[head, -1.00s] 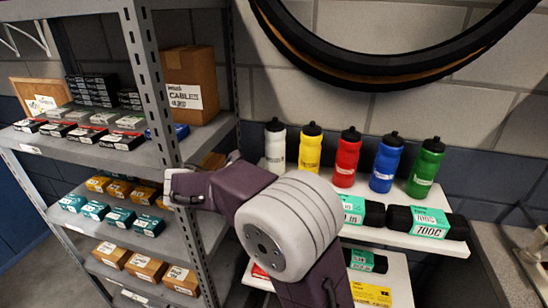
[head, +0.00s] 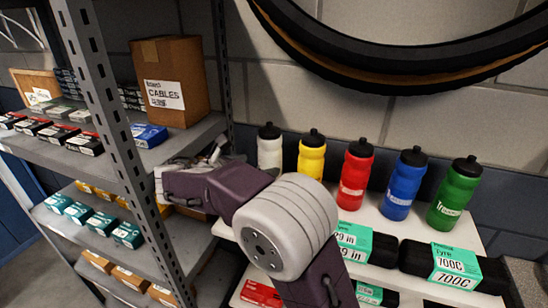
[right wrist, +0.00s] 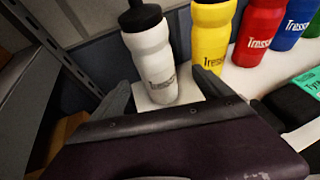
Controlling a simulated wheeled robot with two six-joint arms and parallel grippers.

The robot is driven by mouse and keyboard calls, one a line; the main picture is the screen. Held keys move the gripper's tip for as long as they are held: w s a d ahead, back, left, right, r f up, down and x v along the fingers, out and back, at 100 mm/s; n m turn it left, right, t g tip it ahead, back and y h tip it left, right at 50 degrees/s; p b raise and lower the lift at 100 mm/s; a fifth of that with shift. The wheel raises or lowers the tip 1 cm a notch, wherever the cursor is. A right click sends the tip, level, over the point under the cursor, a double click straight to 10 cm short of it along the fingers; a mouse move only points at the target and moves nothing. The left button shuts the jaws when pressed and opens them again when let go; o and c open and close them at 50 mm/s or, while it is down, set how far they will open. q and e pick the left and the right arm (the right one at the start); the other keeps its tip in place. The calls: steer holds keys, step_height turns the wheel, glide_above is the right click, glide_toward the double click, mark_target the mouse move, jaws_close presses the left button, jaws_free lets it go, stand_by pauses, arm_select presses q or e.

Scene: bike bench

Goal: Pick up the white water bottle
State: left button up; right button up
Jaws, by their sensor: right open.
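The white water bottle (head: 270,150) with a black cap stands upright at the left end of the bottle row on a white shelf. Its lower part is hidden by my right arm in the head view. In the right wrist view the white bottle (right wrist: 150,62) is just ahead of my right gripper (right wrist: 162,90). The gripper is open and empty, with one finger on each side of the bottle's lower part in that picture. I cannot tell whether the fingers reach around it. My left gripper is not in view.
A yellow bottle (head: 311,156) stands close right of the white one, then red (head: 355,175), blue (head: 404,186) and green (head: 455,195) bottles. Packed tyres (head: 455,266) lie in front. A grey metal rack (head: 115,150) with boxes stands close on the left. A tyre (head: 400,75) hangs above.

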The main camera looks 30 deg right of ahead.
mark_target(270, 160)
steer(key=x, duration=0.8)
steer(key=shift+w+r, duration=0.1)
steer(key=shift+w, duration=0.35)
steer(key=c, duration=1.5)
